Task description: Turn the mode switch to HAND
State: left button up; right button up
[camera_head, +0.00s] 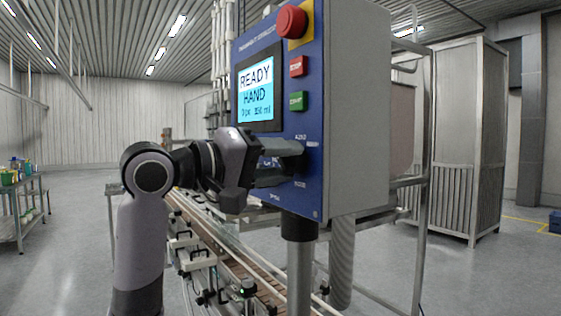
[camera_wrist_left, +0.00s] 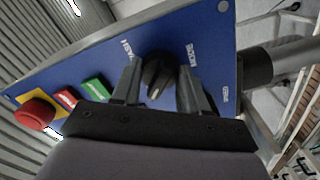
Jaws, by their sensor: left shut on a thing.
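The mode switch (camera_wrist_left: 157,72) is a black knob with a pale pointer mark on the blue control panel (camera_wrist_left: 205,50). In the left wrist view the two fingers of my left gripper (camera_wrist_left: 159,88) sit on either side of the knob, shut on it. Labels stand on the panel beside the knob. In the head view my left gripper (camera_head: 288,163) reaches the lower panel (camera_head: 312,120) and hides the knob. The screen (camera_head: 256,92) reads READY, HAND and a smaller line below. My right gripper is in neither view.
A red mushroom button (camera_head: 291,21), a red button (camera_head: 298,66) and a green button (camera_head: 298,101) are above the switch. A conveyor (camera_head: 225,258) runs below and behind the panel. A metal cabinet (camera_head: 455,140) stands right, a shelf cart (camera_head: 22,205) far left.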

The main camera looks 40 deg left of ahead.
aim_at(281, 162)
pick_arm(q)
jog(key=o, duration=1.1)
jog(key=shift+c, duration=0.2)
jog(key=b+v, duration=0.1)
jog(key=v, duration=0.4)
jog(key=shift+s+a+b, duration=0.15)
jog(key=shift+s+b, duration=0.15)
jog(key=shift+s, duration=0.1)
jog(key=shift+s+a, duration=0.25)
jog(key=shift+s, duration=0.4)
